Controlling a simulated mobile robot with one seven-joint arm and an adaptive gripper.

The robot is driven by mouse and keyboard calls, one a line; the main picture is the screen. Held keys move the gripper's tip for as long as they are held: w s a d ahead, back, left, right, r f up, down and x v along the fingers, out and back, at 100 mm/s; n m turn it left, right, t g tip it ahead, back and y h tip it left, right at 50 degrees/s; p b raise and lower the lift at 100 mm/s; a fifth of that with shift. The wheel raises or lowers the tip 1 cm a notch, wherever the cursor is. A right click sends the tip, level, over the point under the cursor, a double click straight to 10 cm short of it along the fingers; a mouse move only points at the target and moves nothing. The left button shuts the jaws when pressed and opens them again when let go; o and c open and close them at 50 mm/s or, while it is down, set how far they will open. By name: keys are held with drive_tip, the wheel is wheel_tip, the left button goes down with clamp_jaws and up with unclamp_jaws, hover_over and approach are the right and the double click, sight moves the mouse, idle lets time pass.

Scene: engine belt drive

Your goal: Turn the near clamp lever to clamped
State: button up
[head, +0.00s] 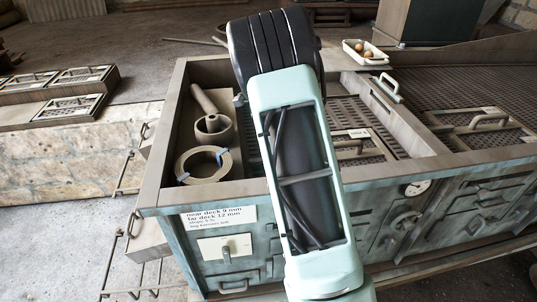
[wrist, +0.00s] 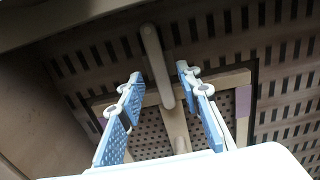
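In the wrist view, a pale bar with rounded ends (wrist: 157,65), which looks like a clamp lever, runs over the slotted deck (wrist: 220,35). Its lower end lies between the fingertips of my gripper (wrist: 160,76). The two blue fingers are spread apart, one on each side of the bar, and no contact with it shows. Below the bar is a wooden frame (wrist: 238,125) around a perforated panel, with a pale wooden strip (wrist: 176,130) down its middle. In the head view my arm covers the middle of the bench, hiding my gripper and the lever. Which lever setting this is, I cannot tell.
A raised wooden divider (head: 405,118) stands right of my arm. Handled panels (head: 482,128) lie farther right. A white tray (head: 365,52) sits behind.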

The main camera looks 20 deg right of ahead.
wheel_tip(320, 180, up, 10)
drive_tip(key=shift+f, duration=0.25)
idle(0.4)
